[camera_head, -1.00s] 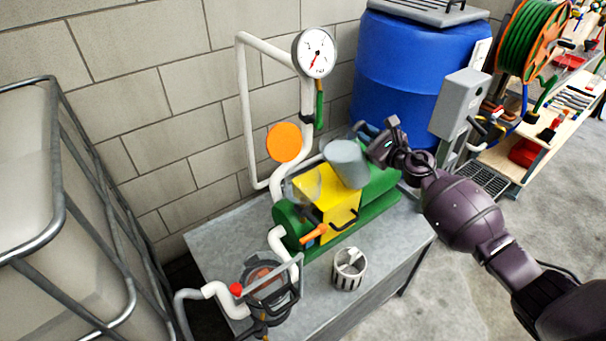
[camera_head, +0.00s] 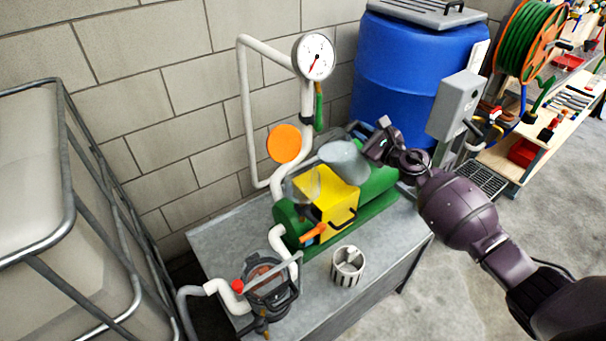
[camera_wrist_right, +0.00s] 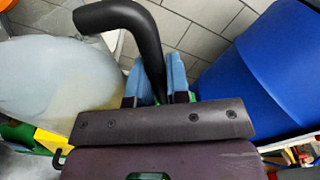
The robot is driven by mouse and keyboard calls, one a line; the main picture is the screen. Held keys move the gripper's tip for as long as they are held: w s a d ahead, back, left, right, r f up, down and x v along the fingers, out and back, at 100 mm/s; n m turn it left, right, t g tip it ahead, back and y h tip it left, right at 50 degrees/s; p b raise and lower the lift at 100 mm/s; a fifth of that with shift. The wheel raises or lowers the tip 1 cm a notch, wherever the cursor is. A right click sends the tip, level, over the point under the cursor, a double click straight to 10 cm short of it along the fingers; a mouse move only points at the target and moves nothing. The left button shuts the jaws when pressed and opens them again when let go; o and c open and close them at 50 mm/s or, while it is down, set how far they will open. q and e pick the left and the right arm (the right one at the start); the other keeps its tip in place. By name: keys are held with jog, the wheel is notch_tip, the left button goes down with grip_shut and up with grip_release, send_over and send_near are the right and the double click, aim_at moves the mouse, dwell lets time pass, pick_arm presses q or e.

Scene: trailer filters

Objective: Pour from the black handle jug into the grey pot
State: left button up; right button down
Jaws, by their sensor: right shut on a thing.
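The jug (camera_head: 343,156), a pale grey translucent vessel, is in the air over the green and yellow pump. Its black handle (camera_wrist_right: 132,22) shows in the right wrist view, beside the pale jug body (camera_wrist_right: 50,75). My right gripper (camera_head: 377,143) is shut on this handle, between blue finger pads. No stream of liquid is visible. A dark grey pot (camera_head: 252,299) with a reddish-brown interior and a metal clamp frame stands at the bench's front left, joined to white pipes. The jug is behind and to the right of this pot. My left gripper is out of view.
The pump (camera_head: 376,191) has a yellow box (camera_head: 336,205) and a clear dome (camera_head: 306,184). A slotted metal basket (camera_head: 348,267) stands on the grey bench (camera_head: 222,240). A gauge (camera_head: 314,57) on white pipe rises behind. A blue barrel (camera_head: 405,70) stands at back right.

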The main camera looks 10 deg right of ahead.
jog(key=shift+r, duration=0.3)
jog(key=shift+a+r+n+p, duration=0.25)
jog(key=shift+r+n+p, duration=0.05)
jog(key=shift+r+p, duration=0.1)
jog(key=shift+s+a+r, duration=0.1)
jog(key=shift+r, duration=0.1)
jog(key=shift+a+r+n+p, duration=0.1)
jog(key=shift+n+p, duration=0.2)
jog(key=shift+p, duration=0.05)
jog(key=shift+s+a+r, duration=0.1)
jog(key=shift+r, duration=0.2)
